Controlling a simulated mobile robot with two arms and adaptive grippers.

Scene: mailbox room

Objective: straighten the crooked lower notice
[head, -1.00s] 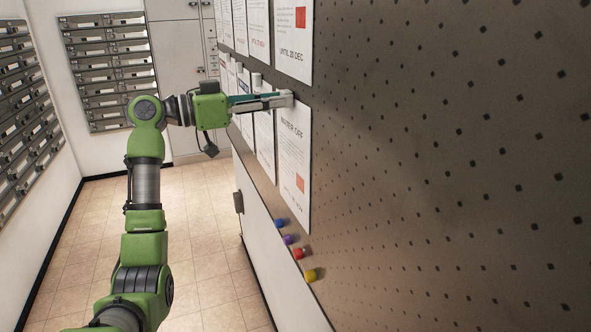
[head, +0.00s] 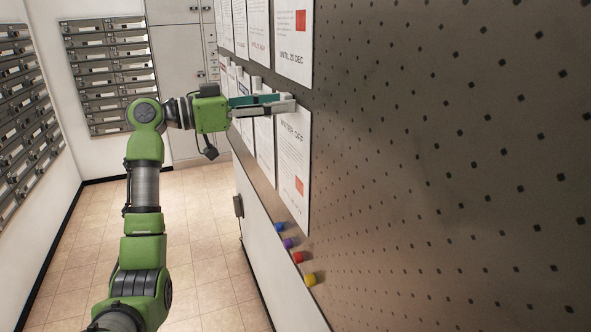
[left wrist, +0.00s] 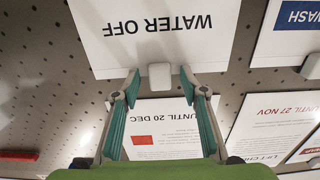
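The lower notice, a white "WATER OFF" sheet (head: 293,150) with a red patch, hangs on the dark perforated board. In the left wrist view the sheet (left wrist: 155,30) appears upside down, its top edge about parallel to the notice above. A pale square magnet (left wrist: 160,76) sits at that edge. My left gripper (left wrist: 160,75) has its fingertips on either side of the magnet, with small visible gaps. In the head view my left gripper (head: 285,102) reaches the sheet's top and partly hides the magnet. My right gripper is not in view.
An "UNTIL 20 DEC" notice (head: 293,40) hangs just above. Other notices (head: 264,140) hang close on the left. Blue, purple, red and yellow magnets (head: 310,279) sit below. Mailboxes (head: 110,70) line the walls behind.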

